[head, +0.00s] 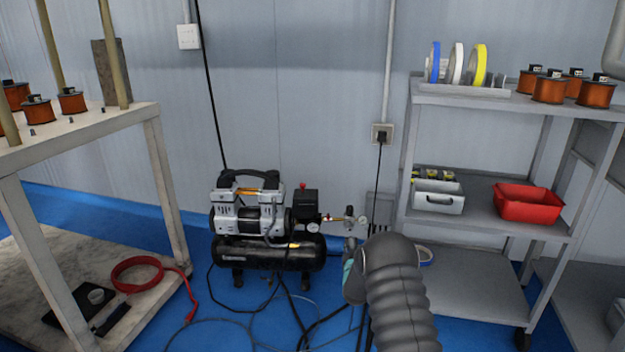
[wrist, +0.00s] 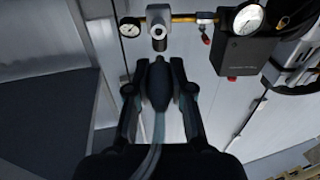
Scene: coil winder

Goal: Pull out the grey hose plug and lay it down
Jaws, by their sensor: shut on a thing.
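My gripper (wrist: 158,76) is shut on the grey hose plug (wrist: 158,88), which looks dark in the wrist view. The plug's narrow tip points at the metal outlet coupling (wrist: 157,42), and a small gap seems to show between them. A grey hose (wrist: 152,155) runs from the plug's rear back under my gripper. In the head view the coupling (head: 349,214) is at the right end of the air compressor (head: 262,222). My arm and gripper are just below it, and the plug is hidden there.
A grey shelf cart (head: 485,235) stands close on the right. A workbench (head: 80,128) is at left. Cables and a red hose (head: 140,262) lie low down.

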